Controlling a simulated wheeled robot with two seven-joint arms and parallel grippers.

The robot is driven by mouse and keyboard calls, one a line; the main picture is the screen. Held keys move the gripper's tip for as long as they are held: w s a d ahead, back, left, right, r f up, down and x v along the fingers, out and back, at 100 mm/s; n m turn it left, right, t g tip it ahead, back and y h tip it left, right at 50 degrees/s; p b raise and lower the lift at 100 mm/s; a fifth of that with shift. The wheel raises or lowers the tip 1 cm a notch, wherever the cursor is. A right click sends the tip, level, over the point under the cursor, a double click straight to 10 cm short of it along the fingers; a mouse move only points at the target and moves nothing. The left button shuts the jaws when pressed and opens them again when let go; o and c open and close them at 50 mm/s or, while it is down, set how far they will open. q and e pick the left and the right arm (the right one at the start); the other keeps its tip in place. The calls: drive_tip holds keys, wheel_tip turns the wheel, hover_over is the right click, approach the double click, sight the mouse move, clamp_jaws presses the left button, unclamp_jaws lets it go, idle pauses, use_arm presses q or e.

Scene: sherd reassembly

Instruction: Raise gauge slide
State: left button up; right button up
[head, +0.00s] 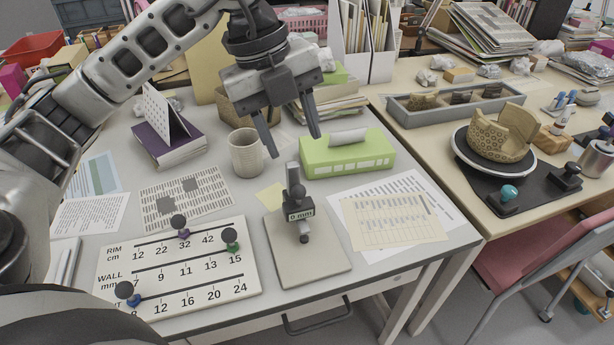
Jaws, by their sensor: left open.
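The gauge stands on the front of the left desk, with a flat beige base plate (318,268) and a short grey upright post (292,172). Its dark slide (299,213) carries a label reading "0 mm" and a dark round knob (298,191). The slide sits low on the post, with a small dark tip below it over the plate. My left gripper (292,146) is open and empty, its two fingers pointing down above and behind the post, apart from the slide. My right gripper is not in view.
A scale board (180,268) with RIM and WALL rows and several knobbed markers lies left of the gauge. A partly assembled pot (497,140) stands on the right table.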

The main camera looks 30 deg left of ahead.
sight(296, 187)
use_arm(q)
drive_tip(key=shift+n+t+y, duration=0.3)
drive_tip(key=shift+n+y, duration=0.4)
drive_tip(key=shift+y, duration=0.1)
drive_tip(key=w+f, duration=0.1)
drive_tip(key=f, duration=0.3)
drive_tip(key=w+a+f, duration=0.1)
drive_tip(key=f, duration=0.4)
drive_tip(key=w+f+b, duration=0.1)
drive_tip(key=f, duration=0.4)
drive_tip(key=shift+w+a+f, duration=0.15)
drive_tip(key=shift+a, duration=0.15)
